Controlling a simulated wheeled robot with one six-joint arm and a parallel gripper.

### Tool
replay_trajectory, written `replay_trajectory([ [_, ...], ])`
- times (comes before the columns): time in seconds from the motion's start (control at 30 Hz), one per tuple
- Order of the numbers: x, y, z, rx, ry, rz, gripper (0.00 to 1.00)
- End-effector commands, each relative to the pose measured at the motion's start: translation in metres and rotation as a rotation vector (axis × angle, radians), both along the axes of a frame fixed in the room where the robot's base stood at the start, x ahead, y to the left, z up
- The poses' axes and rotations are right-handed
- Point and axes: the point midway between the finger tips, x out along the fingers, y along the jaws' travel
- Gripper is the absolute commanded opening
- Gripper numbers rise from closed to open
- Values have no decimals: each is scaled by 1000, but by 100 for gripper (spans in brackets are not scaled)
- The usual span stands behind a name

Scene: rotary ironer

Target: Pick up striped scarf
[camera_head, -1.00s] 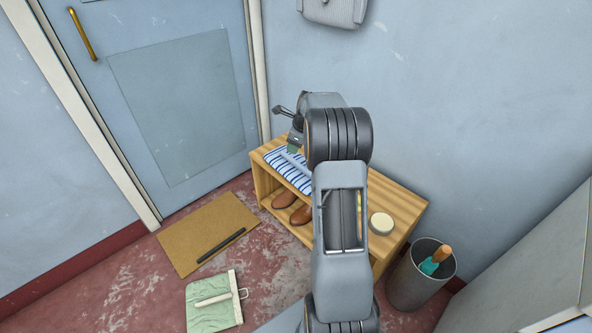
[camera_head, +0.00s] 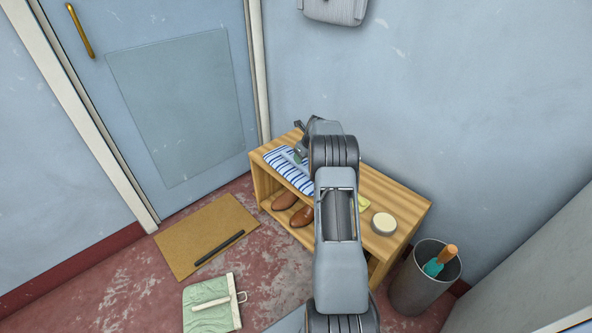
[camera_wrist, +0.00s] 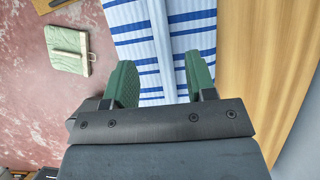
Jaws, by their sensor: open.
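The striped scarf (camera_head: 287,172), white with blue stripes, lies folded on top of the wooden shoe bench (camera_head: 388,193) near its left end. It also shows in the wrist view (camera_wrist: 160,40), with a raised fold running down its middle. My gripper (camera_wrist: 160,82) is open with green finger pads over the scarf, one finger on each side of the raised fold. Nothing is clearly held, and I cannot tell whether the fingers touch the cloth. In the head view my arm hides part of the scarf and bench.
Brown shoes (camera_head: 302,216) stand inside the bench. A round tin (camera_head: 384,223) sits on its right end. A grey bin (camera_head: 424,278) stands at right. A doormat (camera_head: 207,235) with a dark bar (camera_head: 219,248) and a green folded item (camera_head: 212,304) lie on the floor.

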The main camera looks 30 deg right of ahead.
Motion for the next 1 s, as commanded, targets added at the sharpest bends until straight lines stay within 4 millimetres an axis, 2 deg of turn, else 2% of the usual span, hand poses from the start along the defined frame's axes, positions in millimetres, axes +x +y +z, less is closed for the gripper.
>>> replay_trajectory([
  [0.2,11,0,-31,0,1,1,51],
  [0.3,16,0,-40,0,2,1,51],
  [0.7,20,1,-46,-1,1,1,51],
  [1.0,20,1,-46,-1,1,1,22],
])
